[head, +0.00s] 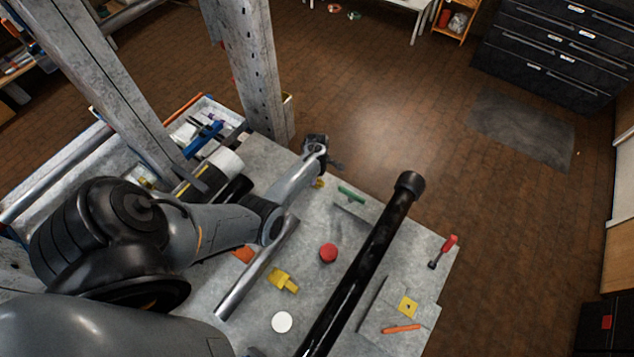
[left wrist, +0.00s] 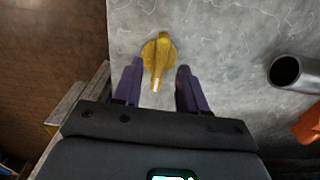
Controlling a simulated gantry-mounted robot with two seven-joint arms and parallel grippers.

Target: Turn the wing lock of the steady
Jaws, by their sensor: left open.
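The yellow wing lock (left wrist: 158,58) stands up from a grey surface in the left wrist view. A small bit of yellow, apparently the same lock (head: 319,184), shows beneath my left gripper in the head view; the rest is hidden there. My left gripper (head: 335,165) is at the far edge of the grey bench top. Its two purple fingers, seen in the left wrist view (left wrist: 158,75), are open, one on each side of the wing's near end, with a gap on both sides. Contact is not visible. My right gripper is not in view.
A grey metal tube (head: 257,268) and a long black tube (head: 365,255) cross the bench top (head: 345,235). A green piece (head: 351,194), a red knob (head: 328,252) and a yellow fitting (head: 283,280) are around them. A grey post (head: 252,70) stands behind my left forearm.

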